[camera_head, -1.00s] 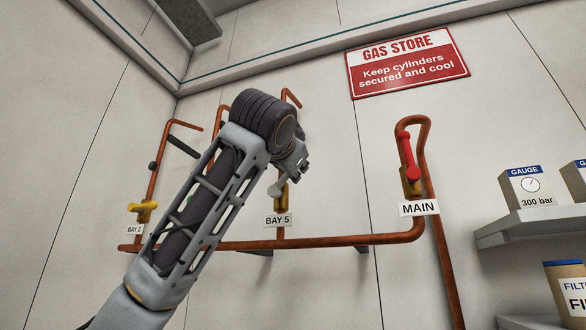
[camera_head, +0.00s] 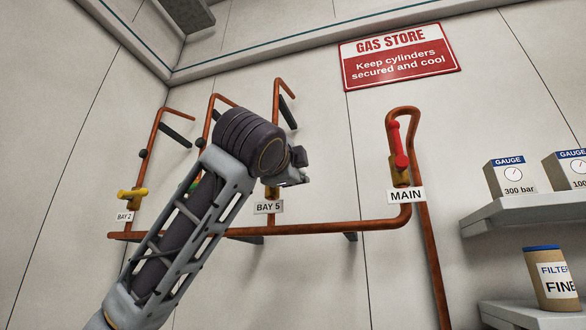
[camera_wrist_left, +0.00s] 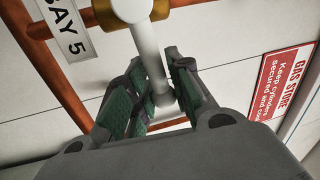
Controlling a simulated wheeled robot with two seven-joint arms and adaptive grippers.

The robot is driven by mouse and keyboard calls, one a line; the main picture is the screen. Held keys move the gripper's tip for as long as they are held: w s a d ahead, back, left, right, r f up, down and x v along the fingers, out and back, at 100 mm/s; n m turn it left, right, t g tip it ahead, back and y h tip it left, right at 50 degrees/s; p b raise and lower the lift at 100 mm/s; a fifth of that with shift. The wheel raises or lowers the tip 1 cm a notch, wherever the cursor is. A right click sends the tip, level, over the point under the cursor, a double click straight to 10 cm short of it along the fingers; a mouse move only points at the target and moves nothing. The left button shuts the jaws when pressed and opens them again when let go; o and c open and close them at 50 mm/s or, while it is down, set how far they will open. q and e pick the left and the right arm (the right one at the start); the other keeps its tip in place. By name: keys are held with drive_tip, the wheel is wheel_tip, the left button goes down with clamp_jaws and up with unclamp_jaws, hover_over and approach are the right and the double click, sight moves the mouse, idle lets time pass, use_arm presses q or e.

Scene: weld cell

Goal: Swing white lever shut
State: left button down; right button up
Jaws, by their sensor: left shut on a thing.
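The white lever (camera_wrist_left: 146,45) runs from a brass valve body (camera_wrist_left: 121,14) on the BAY 5 pipe down between the green-padded fingers of my left gripper (camera_wrist_left: 160,92). The gripper is shut on the lever near its rounded free end. In the head view my left gripper (camera_head: 296,178) is just right of the BAY 5 valve (camera_head: 271,192), above the BAY 5 label (camera_head: 268,207). The white lever is hard to make out there, mostly hidden by the gripper. My right gripper is not in view.
The MAIN valve with a red lever (camera_head: 397,145) stands upright to the right. The BAY 2 valve with a yellow handle (camera_head: 132,194) is at left. A copper pipe (camera_head: 330,228) runs below. A shelf (camera_head: 535,211) with gauge boxes (camera_head: 510,177) is at far right.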

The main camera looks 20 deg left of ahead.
use_arm(q)
drive_tip(key=shift+f+m, duration=0.4)
drive_tip(key=shift+m, duration=0.4)
drive_tip(key=shift+d+f, duration=0.1)
drive_tip(key=c, duration=1.4)
unclamp_jaws()
drive_tip(key=shift+c, duration=0.2)
drive_tip(key=shift+s, duration=0.15)
drive_tip(key=s+f, duration=0.2)
drive_tip(key=s, duration=0.9)
drive_tip(key=shift+s+a+f, duration=0.15)
drive_tip(key=shift+s+a, duration=0.1)
drive_tip(key=shift+s, duration=0.05)
